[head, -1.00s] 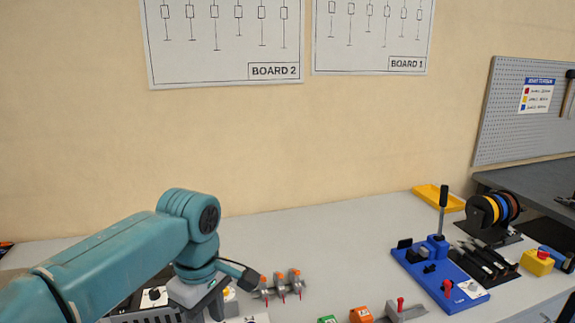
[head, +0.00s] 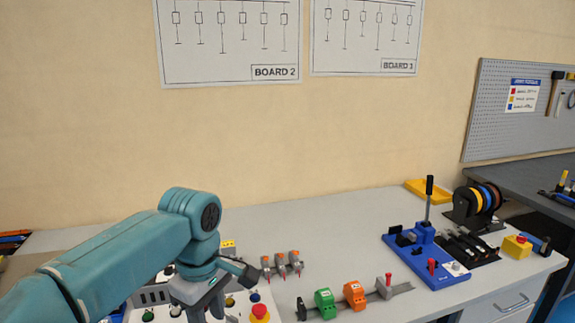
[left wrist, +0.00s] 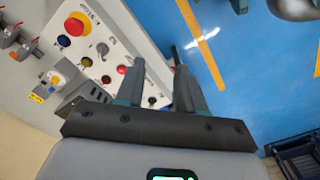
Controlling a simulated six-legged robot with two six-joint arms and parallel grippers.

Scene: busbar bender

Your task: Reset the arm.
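My left arm comes in from the left in the head view. Its gripper (head: 207,308) hangs over a white control panel (head: 238,302), partly cut off by the lower edge. In the left wrist view its two dark fingers (left wrist: 159,85) are apart with nothing between them. The panel (left wrist: 112,50) lies below and left there, with a red mushroom button on yellow (left wrist: 76,24) and several coloured buttons. A blue bending fixture (head: 428,257) with an upright black-handled lever (head: 429,196) stands on the bench to the right. My right gripper is not in view.
Green (head: 325,303) and orange (head: 354,294) clamp blocks sit on a grey rail near the front. Several grey clamps (head: 282,264) stand behind. Wire spools (head: 479,202), a yellow tray (head: 429,191) and a yellow box with a red button (head: 517,245) are at right. The bench's back middle is clear.

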